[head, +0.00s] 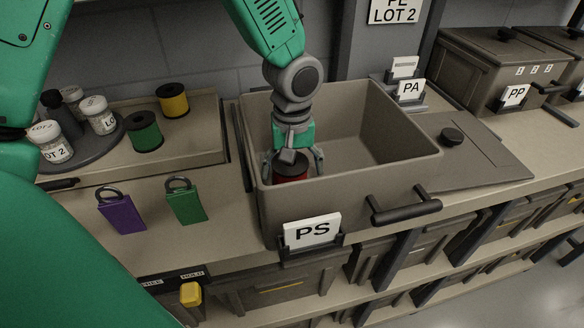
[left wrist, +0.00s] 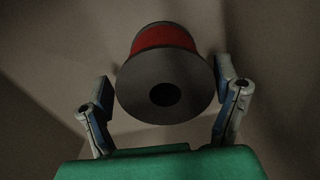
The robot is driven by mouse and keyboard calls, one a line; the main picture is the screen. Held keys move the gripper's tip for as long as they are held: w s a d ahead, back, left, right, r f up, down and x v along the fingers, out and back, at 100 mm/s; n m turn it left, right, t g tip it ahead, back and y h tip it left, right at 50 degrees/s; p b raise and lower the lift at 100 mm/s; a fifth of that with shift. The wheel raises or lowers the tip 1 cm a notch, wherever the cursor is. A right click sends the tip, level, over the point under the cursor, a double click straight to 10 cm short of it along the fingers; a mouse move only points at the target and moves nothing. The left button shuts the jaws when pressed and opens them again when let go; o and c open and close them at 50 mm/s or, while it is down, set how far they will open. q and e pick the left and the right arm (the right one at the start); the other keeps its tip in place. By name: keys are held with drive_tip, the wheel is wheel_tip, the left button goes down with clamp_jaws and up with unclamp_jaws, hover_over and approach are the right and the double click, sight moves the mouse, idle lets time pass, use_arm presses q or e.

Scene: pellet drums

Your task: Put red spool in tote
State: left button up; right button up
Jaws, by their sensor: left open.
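The red spool (head: 289,172) is inside the open grey tote (head: 405,165) labelled PS, near its left front corner. In the left wrist view the red spool (left wrist: 165,80) shows its dark flange face and centre hole, with red winding behind. My left gripper (head: 298,165) reaches down into the tote over the spool. In the left wrist view its two fingers (left wrist: 165,105) are spread on either side of the spool, with gaps visible. The gripper partly hides the spool in the head view. My right gripper is not in view.
Green (head: 143,131) and yellow (head: 172,100) spools stand on a raised tray at left, beside several white-lidded jars (head: 98,114). Purple (head: 120,212) and green (head: 186,202) padlocks lie left of the tote. A lid with a black knob (head: 475,150) lies right of it.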

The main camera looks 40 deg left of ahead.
use_arm(q)
wheel_tip(320, 180, up, 12)
drive_tip(key=shift+p, duration=0.45)
drive_tip(key=shift+a, duration=0.15)
